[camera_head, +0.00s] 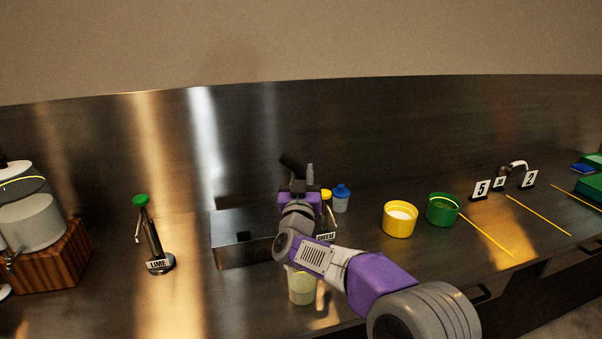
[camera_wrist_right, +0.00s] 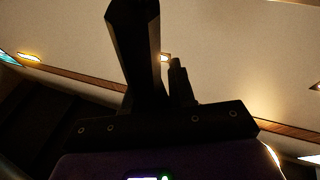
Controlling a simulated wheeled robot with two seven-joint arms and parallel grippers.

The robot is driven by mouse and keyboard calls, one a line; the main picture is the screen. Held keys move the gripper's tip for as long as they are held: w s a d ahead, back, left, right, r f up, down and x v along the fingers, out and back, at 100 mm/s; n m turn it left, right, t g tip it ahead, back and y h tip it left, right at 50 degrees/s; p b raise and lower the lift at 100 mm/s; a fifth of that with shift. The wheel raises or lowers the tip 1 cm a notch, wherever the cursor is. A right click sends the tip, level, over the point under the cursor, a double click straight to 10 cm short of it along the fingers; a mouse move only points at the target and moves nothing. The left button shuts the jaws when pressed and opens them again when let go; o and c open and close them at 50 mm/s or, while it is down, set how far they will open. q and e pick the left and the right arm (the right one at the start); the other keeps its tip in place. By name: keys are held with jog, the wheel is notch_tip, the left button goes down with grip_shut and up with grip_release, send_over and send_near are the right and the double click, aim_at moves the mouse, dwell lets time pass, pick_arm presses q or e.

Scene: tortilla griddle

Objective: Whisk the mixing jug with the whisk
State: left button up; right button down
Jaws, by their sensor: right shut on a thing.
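My right gripper (camera_head: 298,170) is raised over the counter behind the forearm, with its fingers pointing up. It is shut on a dark, slim thing (camera_head: 292,163), too dark and small to tell surely as the whisk. In the right wrist view, dark shapes (camera_wrist_right: 140,60) stand up from the gripper against the ceiling. A pale cream container (camera_head: 301,288), which looks like the mixing jug, stands at the counter's front, below and apart from the gripper. My right forearm hides part of it. My left gripper is out of view.
A steel bin (camera_head: 228,256) stands left of my arm. A LIME stand (camera_head: 158,262) is farther left, and a CHEESE label (camera_head: 326,237) is close behind my arm. Yellow (camera_head: 400,226) and green (camera_head: 442,212) tubs stand right. The counter between LIME and the bin is clear.

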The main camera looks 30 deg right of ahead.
notch_tip(320, 180, down, 17)
jog(key=d+b, duration=0.1)
jog(key=b, duration=1.3)
jog(key=shift+d, duration=0.3)
dwell(0.4)
